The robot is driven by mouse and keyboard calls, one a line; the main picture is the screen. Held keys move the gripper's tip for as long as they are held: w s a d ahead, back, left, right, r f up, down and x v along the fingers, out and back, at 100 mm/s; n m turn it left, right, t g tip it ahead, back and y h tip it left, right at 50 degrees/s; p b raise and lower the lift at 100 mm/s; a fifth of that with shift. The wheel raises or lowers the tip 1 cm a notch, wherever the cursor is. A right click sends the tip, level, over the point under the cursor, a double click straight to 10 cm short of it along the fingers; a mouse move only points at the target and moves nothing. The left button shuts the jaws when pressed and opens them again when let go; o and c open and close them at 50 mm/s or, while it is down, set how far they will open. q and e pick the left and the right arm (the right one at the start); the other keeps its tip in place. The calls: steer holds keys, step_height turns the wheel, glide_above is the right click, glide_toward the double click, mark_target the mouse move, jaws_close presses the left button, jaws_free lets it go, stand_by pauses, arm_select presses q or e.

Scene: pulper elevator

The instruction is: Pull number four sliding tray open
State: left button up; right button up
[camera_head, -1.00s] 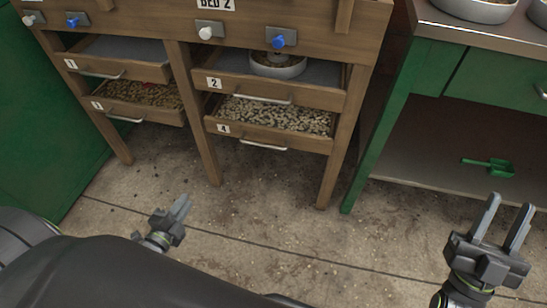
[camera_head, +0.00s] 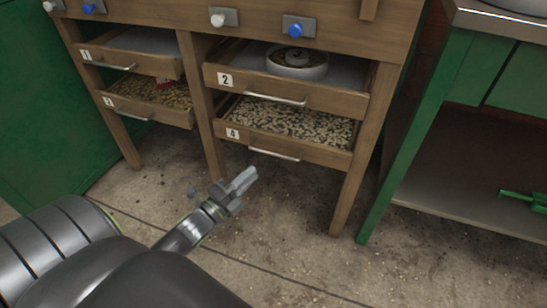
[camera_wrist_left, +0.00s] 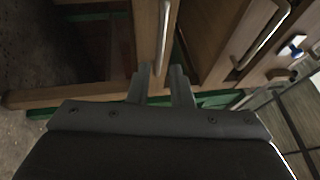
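The number four tray (camera_head: 318,150) is the lower right wooden tray under the bench, with pale beans (camera_head: 290,120) showing over its front. Its metal bar handle (camera_head: 274,154) is on the front board, right of the "4" label (camera_head: 233,133). My left gripper (camera_head: 246,178) is below and left of that handle, apart from it and empty. In the left wrist view, the left gripper (camera_wrist_left: 160,80) has its two fingers spread, and a metal handle (camera_wrist_left: 164,35), seemingly tray four's, lies ahead of them. My right gripper is out of view.
The number two tray (camera_head: 335,98) is directly above, holding a round pan (camera_head: 297,64). Trays one (camera_head: 135,60) and three (camera_head: 150,112) are at left. A bench leg (camera_head: 352,195) stands right of tray four. A green table (camera_head: 415,150) stands further right. The floor before the tray is open.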

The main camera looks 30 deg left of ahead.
mark_target(272, 154)
arm_select(q)
steer(key=b+x, duration=0.1)
steer(key=x, duration=0.8)
steer(key=shift+w+r, duration=0.1)
steer(key=shift+w, duration=0.2)
jaws_close()
